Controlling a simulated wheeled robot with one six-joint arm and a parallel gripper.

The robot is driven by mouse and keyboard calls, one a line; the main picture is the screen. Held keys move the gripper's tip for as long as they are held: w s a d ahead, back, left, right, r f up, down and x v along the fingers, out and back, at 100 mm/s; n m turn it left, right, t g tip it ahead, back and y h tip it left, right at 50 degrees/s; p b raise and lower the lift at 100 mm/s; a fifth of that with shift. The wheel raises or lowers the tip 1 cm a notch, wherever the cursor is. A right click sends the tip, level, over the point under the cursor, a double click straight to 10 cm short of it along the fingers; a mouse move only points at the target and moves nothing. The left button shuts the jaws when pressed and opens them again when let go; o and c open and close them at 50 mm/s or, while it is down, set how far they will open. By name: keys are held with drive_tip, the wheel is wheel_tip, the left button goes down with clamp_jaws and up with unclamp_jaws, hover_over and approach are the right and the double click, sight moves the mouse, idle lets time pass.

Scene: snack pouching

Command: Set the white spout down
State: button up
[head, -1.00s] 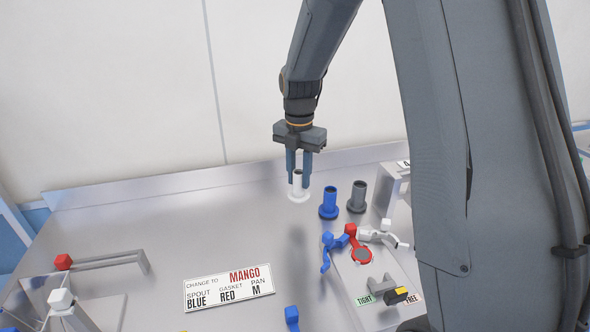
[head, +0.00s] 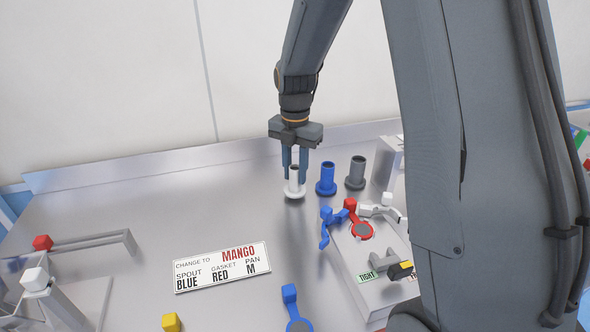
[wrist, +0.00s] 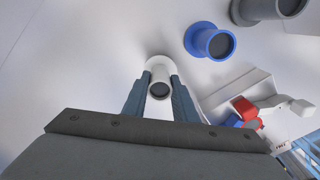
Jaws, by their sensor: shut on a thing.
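The white spout (head: 295,190) is upright between the fingers of my gripper (head: 294,174). It stands at or just above the steel table, left of the blue spout; I cannot tell for certain whether its flange touches. In the wrist view the white spout (wrist: 159,76) sits between the two fingertips (wrist: 160,92), its dark bore facing the camera. My gripper is shut on it. The blue spout (head: 326,180) and the grey spout (head: 356,174) stand upright to its right, apart from it.
A sign (head: 222,268) reading MANGO, spout BLUE, gasket RED, pan M lies in front. A fixture with red (head: 361,230), blue and white clamp parts stands at right. The table left of the white spout is clear.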

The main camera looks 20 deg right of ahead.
drive_tip(key=shift+f, duration=0.55)
idle(0.4)
drive_tip(key=o, duration=1.2)
